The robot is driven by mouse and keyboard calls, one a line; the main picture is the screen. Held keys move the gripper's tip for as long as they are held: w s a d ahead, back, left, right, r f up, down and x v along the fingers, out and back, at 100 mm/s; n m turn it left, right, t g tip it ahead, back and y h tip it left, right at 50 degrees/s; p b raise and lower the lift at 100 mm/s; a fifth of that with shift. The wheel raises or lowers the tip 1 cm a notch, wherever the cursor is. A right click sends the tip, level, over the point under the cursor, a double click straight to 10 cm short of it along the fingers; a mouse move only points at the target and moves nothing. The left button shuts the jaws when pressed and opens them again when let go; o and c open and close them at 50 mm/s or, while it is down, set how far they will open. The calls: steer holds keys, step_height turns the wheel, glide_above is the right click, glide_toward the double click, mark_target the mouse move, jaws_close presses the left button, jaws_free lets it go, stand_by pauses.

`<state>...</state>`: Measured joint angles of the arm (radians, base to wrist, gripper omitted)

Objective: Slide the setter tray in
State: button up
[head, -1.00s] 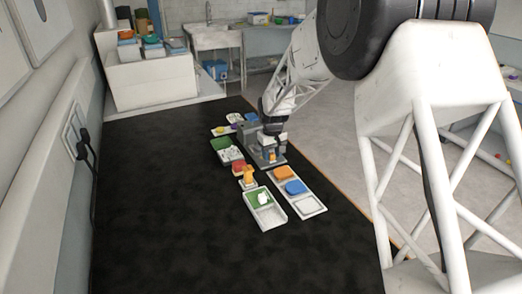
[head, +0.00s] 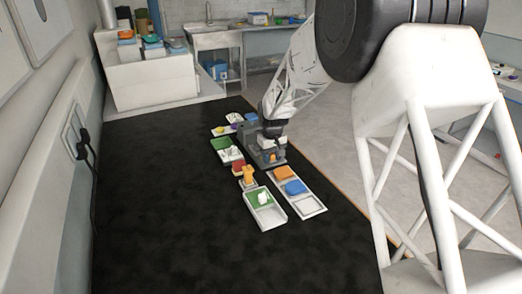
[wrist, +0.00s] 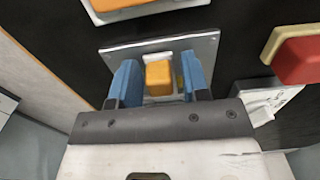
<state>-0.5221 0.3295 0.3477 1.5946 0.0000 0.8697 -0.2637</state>
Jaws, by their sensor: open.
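I cannot single out the setter tray for certain. A grey metal fixture (head: 250,132) stands near the table's right edge, with my gripper (head: 268,148) low beside it. In the wrist view, my gripper (wrist: 158,64) is open, its two blue fingers on either side of an orange block (wrist: 158,75). The block sits in a white holder on a flat grey plate (wrist: 209,47). I see dark gaps between the fingers and the block. The fingers' lower parts are hidden by the gripper body.
In front lie a white tray with orange and blue pads (head: 308,205) and a white tray with a green pad (head: 268,216). Red and yellow blocks (wrist: 300,55) and a white tray (wrist: 270,97) lie to the right in the wrist view. The table's left and front are clear.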

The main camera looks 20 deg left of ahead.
steer(key=shift+r, duration=0.1)
stand_by(0.5)
steer(key=shift+c, duration=0.4)
steer(key=c, duration=0.5)
steer(key=shift+o, duration=0.3)
steer(key=shift+w+a, duration=0.1)
steer(key=shift+w, duration=0.05)
steer(key=shift+w+a, duration=2.95)
steer(key=shift+a, duration=0.05)
steer(key=o, duration=0.5)
steer(key=shift+r, duration=0.1)
